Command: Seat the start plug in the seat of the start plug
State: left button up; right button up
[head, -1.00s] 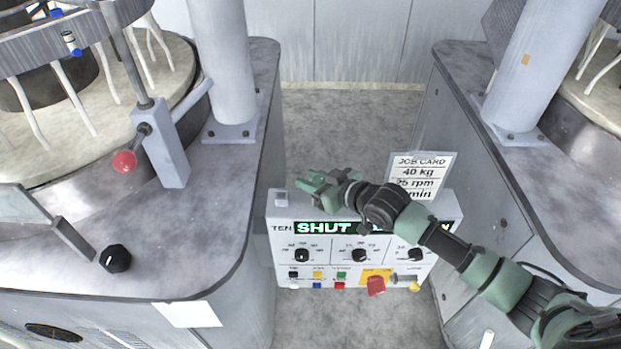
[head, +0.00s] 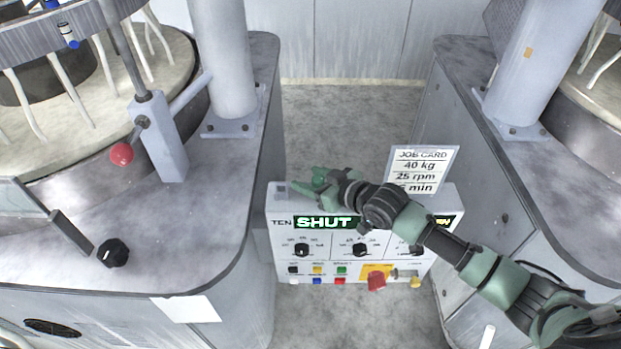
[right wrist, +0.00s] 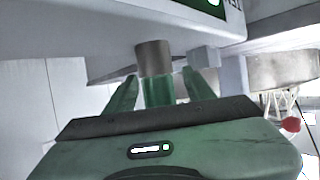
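My right gripper (head: 316,182) is at the upper left edge of the white console (head: 400,275). In the right wrist view its two green fingers (right wrist: 158,88) stand on either side of a green plug-like piece (right wrist: 158,93), with a narrow gap showing on each side. A grey-brown cylinder (right wrist: 153,57) is in line with the green piece, at its end toward the console. I cannot tell whether this is the plug's body or its seat, or how deep anything sits. In the head view the gripper hides this spot. My left gripper is not in view.
The console carries a lit SHUT display (head: 325,222), dials, small coloured buttons and a red switch (head: 376,281). A job card (head: 420,170) stands behind it. Polishing machines flank it; the left one has a red-knobbed lever (head: 122,154). The floor behind is clear.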

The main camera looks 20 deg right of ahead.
jog(key=b+v, duration=0.1)
jog(key=v, duration=0.5)
jog(key=shift+s+d+b, duration=0.25)
jog(key=shift+s+b, duration=0.05)
jog(key=shift+s, duration=0.05)
jog(key=shift+s+d+r, duration=0.2)
jog(key=shift+s+r, duration=0.15)
jog(key=shift+r, duration=0.05)
